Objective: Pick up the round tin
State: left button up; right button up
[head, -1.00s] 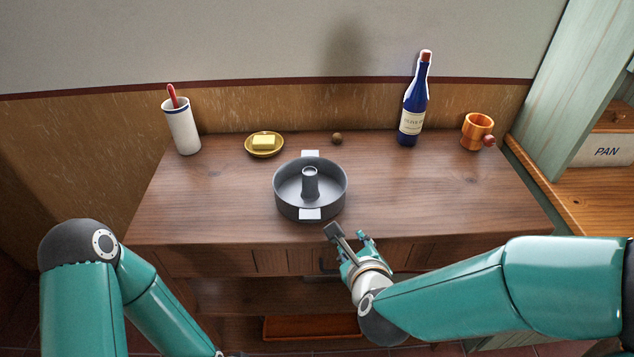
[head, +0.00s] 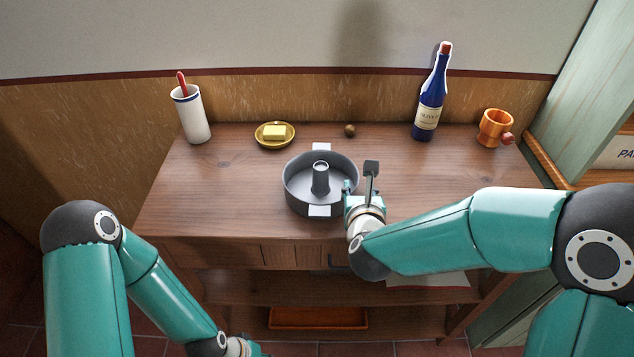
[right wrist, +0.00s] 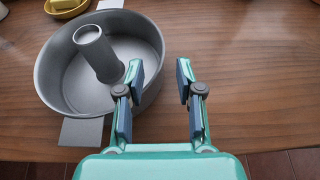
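The round tin (head: 294,197) is a grey ring-shaped pan with a central tube and light tabs at its far and near sides. It stands upright on the wooden counter. My right gripper (head: 359,178) is at the tin's right near side, open, with nothing between its fingers. In the right wrist view the tin (right wrist: 55,82) lies to the left, and the left finger of the gripper (right wrist: 158,85) overlaps its right rim; I cannot tell whether they touch. My left gripper (head: 243,347) is low at the bottom edge, mostly cut off.
On the counter (head: 230,190) stand a white utensil cup (head: 192,115), a yellow dish (head: 262,143) with butter, a small brown ball (head: 350,131), a blue bottle (head: 430,95) and an orange mug (head: 492,128). The counter right of the tin is clear.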

aim_at(357, 180)
jog(key=shift+p+x, duration=0.8)
jog(key=shift+x, duration=2.25)
jog(key=shift+s, duration=0.1)
jog(key=shift+c, duration=0.2)
grip_shut()
